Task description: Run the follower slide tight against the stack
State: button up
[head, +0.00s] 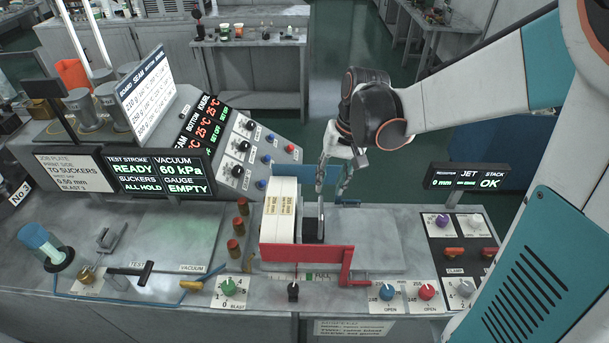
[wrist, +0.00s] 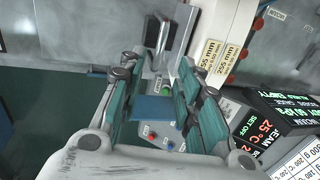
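The stack (head: 279,214) is a white block of blanks with printed labels, standing in the feed bed; it also shows at the top of the wrist view (wrist: 221,35). The follower slide (head: 313,224), a dark block with a metal plate, stands just right of the stack. In the wrist view the follower slide (wrist: 154,31) has its plate facing the stack; I cannot tell whether they touch. My gripper (head: 331,190) is above and behind the follower, fingers pointing down. In the wrist view my gripper (wrist: 158,70) has its fingers apart with nothing between them.
A red plate (head: 307,258) with a red crank handle (head: 347,270) stands along the front of the feed. A blue plate (head: 287,178) stands behind the stack. Bare bed (head: 370,240) lies right of the follower. A display post (head: 466,178) rises farther right.

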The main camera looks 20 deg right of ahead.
aim_at(321, 205)
jog(key=f, duration=0.2)
jog(key=a+f, duration=0.1)
jog(key=f, duration=0.4)
jog(key=shift+w+a+f+b, duration=0.15)
jog(key=shift+a+f+b, duration=0.1)
jog(key=shift+f+b, duration=0.15)
grip_shut()
